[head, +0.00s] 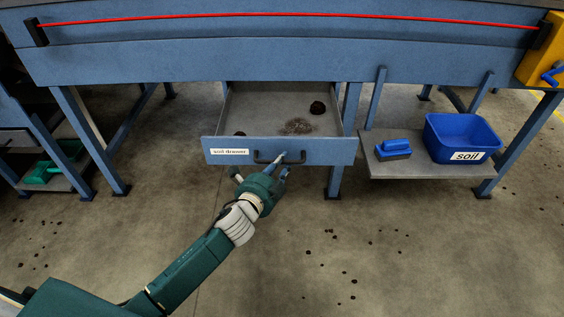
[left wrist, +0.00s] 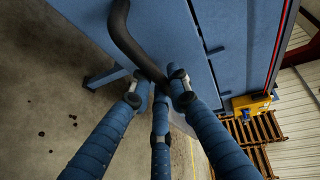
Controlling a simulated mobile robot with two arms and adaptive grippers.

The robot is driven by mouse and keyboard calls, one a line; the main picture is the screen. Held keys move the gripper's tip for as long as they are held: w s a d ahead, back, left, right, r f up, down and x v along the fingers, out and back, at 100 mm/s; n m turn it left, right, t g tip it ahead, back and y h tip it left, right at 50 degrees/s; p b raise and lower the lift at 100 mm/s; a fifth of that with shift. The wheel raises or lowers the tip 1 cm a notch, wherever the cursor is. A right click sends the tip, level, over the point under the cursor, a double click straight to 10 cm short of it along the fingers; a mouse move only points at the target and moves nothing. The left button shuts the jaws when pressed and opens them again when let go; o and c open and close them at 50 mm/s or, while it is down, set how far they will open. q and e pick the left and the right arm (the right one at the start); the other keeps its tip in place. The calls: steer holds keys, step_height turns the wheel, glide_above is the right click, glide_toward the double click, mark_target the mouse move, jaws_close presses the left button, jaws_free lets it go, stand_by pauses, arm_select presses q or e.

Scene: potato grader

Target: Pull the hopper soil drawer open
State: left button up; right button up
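The hopper soil drawer is a blue-fronted grey tray labelled "soil drawer" (head: 222,143). It stands pulled out from under the blue machine, with its inside showing. Its black bar handle (head: 265,161) is on the front. My left gripper (head: 284,160) is at the right part of this handle, with fingertips on either side of the bar. In the left wrist view the blue fingers (left wrist: 161,88) converge on the dark handle (left wrist: 130,42) and look closed on it; the exact contact is partly hidden. My right gripper is not in view.
Inside the drawer lie dark clods (head: 317,108) and a patch of loose soil (head: 298,126). At right, a low shelf (head: 425,171) holds a blue "soil" bin (head: 462,135) and a blue brush (head: 393,149). Machine legs (head: 338,180) flank the drawer. The floor in front has scattered dark specks.

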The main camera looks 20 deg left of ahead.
arm_select(q)
steer(key=o, duration=0.4)
steer(key=shift+s, duration=0.1)
steer(key=v, duration=1.2)
